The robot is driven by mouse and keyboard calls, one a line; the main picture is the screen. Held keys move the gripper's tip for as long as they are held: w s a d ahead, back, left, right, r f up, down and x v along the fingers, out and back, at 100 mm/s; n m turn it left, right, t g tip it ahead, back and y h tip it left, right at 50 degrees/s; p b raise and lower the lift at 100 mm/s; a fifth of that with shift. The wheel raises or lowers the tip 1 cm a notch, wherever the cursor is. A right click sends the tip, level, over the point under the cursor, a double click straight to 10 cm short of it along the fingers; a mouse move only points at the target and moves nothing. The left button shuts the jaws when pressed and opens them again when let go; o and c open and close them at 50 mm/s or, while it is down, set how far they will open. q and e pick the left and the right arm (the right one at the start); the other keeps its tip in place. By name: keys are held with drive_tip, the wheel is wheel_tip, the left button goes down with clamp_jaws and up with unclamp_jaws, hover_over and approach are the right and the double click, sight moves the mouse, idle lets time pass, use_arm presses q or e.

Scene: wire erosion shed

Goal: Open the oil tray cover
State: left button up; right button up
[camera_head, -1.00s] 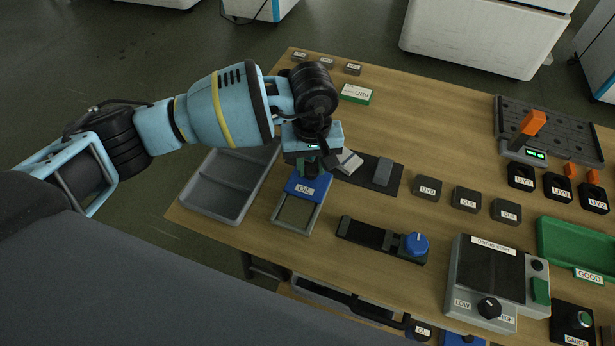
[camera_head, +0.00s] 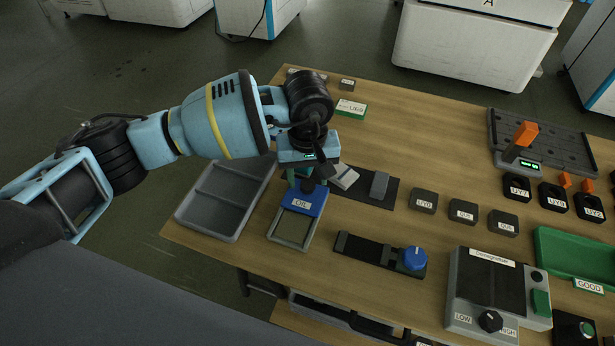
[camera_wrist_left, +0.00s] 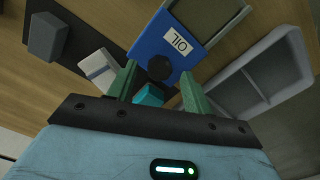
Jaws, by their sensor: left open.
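The oil tray (camera_head: 272,236) is a grey open frame near the table's left edge. Its blue cover (camera_head: 318,203), labelled OIL, lies over the far part, and the near part of the tray shows uncovered. The cover also shows in the left wrist view (camera_wrist_left: 150,43), with a dark round knob (camera_wrist_left: 160,68) on top. My left gripper (camera_head: 304,183) is above the cover. In the wrist view its green fingers (camera_wrist_left: 158,70) are open, one on each side of the knob; whether they touch it I cannot tell. My right gripper is not in view.
A grey divided tray (camera_head: 208,217) stands left of the oil tray. A dark mat (camera_head: 386,194) with small blocks lies to the right. A black fixture with a blue knob (camera_head: 414,258) and a demagnetiser box (camera_head: 463,310) stand further right. The table's middle back is clear.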

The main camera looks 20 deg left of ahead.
sight(307, 184)
use_arm(q)
wheel_tip(307, 184, up, 7)
drive_tip(key=shift+f, duration=0.15)
idle(0.6)
